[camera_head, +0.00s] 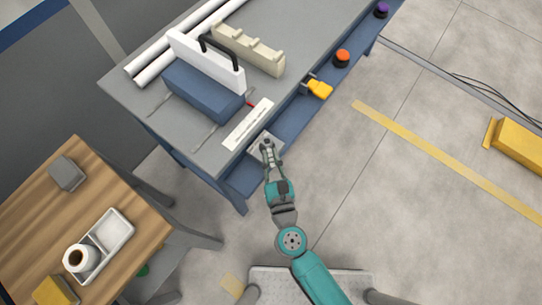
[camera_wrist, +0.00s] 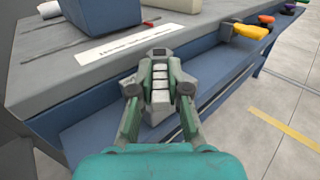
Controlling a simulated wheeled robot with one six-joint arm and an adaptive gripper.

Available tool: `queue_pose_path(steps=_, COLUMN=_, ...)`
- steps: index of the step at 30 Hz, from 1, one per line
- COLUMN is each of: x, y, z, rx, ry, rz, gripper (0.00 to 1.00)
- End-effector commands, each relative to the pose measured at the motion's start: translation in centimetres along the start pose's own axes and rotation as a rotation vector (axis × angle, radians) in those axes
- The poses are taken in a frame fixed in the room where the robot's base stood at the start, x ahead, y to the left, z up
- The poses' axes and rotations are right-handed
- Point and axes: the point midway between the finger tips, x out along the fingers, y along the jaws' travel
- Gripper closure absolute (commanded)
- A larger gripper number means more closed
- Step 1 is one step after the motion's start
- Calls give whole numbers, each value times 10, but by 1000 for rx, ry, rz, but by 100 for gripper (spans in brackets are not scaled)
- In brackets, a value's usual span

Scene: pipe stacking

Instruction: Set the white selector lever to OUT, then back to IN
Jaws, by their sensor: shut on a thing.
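The white selector lever (camera_wrist: 160,87) is between my gripper's fingers at the front face of the blue-grey bench, below a white label strip. My gripper (camera_head: 267,147) is shut on it; the fingers press on both sides in the wrist view (camera_wrist: 160,82). In the head view the fingers cover most of the lever. A grey mounting plate (camera_head: 256,151) shows beside the fingers. The lever's IN or OUT setting cannot be told, and the label strip (camera_head: 247,124) is too small to read.
A yellow handle (camera_head: 319,89), an orange button (camera_head: 342,57) and a purple button (camera_head: 381,9) sit along the bench front to the right. A blue block (camera_head: 203,92) lies on the bench. A wooden table (camera_head: 95,190) stands at left; open floor lies right.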

Motion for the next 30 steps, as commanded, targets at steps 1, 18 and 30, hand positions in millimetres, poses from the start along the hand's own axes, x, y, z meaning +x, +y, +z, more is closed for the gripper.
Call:
queue_pose_path(steps=1, x=0, y=1, z=2, rx=1, ry=-3, rz=1, gripper=100)
queue_pose_path(steps=18, x=-1, y=0, z=0, rx=0, ry=0, rz=2, gripper=59)
queue_pose_path(steps=30, x=-53, y=1, z=0, rx=-1, ry=1, rz=6, gripper=59)
